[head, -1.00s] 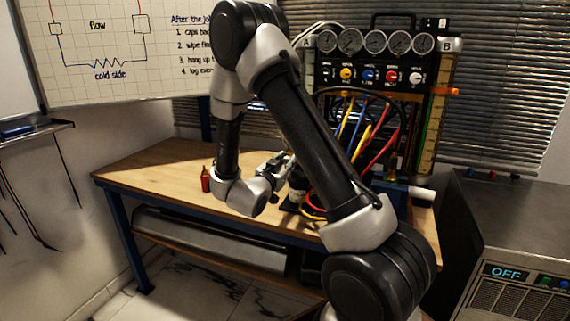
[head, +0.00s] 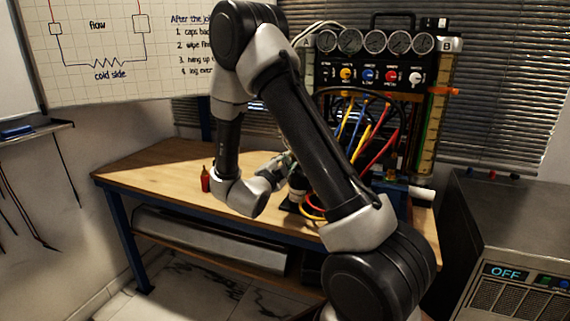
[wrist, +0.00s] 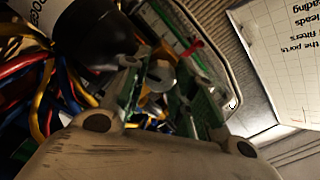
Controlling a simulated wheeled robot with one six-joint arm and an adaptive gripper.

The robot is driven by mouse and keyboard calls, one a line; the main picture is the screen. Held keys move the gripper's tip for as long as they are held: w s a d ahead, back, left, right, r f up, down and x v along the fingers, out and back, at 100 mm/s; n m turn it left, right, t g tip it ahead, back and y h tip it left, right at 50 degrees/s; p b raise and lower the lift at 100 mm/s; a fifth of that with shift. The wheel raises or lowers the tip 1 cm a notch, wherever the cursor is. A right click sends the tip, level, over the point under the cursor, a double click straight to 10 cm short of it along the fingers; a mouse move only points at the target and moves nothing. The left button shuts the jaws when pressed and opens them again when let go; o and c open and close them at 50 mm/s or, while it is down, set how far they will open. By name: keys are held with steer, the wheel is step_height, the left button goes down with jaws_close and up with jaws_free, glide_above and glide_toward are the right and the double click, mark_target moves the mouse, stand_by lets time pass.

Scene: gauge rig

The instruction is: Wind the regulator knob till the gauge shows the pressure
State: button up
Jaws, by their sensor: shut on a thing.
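In the wrist view, the two fingers of my gripper (wrist: 168,98) stand either side of a small greyish knob-like part (wrist: 160,74), and are shut on it. It looks like the regulator knob, but dim light and the fingers hide most of it. In the head view, my gripper (head: 283,163) is above the bench at the left of the hose rig, partly hidden behind my arm. A row of round gauges (head: 350,41) tops the rig panel; their readings are too small to tell.
The wooden bench (head: 150,172) is mostly clear at left, with a small red bottle (head: 205,180). Coloured hoses (head: 375,140) hang on the rig. A black-and-white cylinder (wrist: 85,25) and hoses crowd the gripper in the wrist view. A unit reading OFF (head: 505,272) stands at right.

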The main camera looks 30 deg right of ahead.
steer(key=shift+m, duration=0.7)
steer(key=o, duration=1)
steer(key=shift+o, duration=0.2)
steer(key=shift+a, duration=0.1)
steer(key=v, duration=1.1)
steer(key=shift+s+a, duration=0.25)
steer(key=shift+s, duration=0.1)
